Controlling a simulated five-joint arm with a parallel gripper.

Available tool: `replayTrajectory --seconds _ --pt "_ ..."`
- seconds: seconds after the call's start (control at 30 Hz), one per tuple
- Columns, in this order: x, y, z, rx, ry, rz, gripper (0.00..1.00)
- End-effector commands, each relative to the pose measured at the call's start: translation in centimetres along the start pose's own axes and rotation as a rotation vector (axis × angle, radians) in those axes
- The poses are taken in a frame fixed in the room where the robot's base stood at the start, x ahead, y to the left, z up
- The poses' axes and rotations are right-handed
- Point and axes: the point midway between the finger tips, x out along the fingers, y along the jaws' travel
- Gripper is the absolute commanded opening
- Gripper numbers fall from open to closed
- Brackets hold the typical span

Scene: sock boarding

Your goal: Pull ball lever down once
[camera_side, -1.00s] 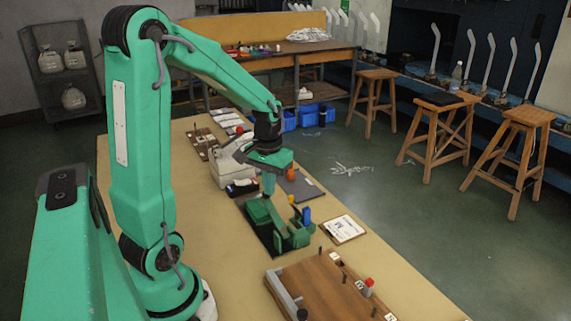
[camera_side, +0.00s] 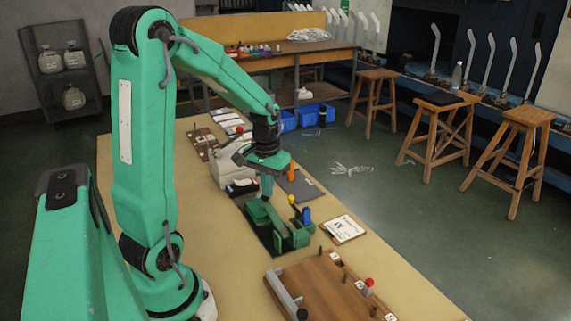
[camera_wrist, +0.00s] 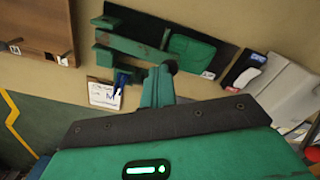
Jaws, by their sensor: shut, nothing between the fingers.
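A green machine (camera_side: 290,238) sits on a dark plate on the bench, and it also shows in the wrist view (camera_wrist: 135,46). A small yellow ball (camera_side: 291,199) shows at its far side in the side view, beside an upright blue part (camera_side: 306,216). The blue part also shows in the wrist view (camera_wrist: 122,79); the yellow ball is hidden there. I cannot tell for sure that the yellow ball is the lever's knob. My gripper (camera_side: 267,194) points down, shut and empty, just above the machine's far left end. Whether it touches anything is unclear.
A wooden board (camera_side: 325,290) with pegs and a red-topped part lies nearer the camera. A clipboard (camera_side: 342,229) lies right of the machine. A pale box (camera_side: 228,170) and an orange piece (camera_side: 291,171) stand beyond. The left bench top is bare.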

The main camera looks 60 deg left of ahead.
Motion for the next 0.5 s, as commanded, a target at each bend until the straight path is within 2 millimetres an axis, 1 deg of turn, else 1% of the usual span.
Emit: replayTrajectory --seconds 0.5 --pt "0.70 -0.41 -0.25 0.000 0.000 0.000 0.00"
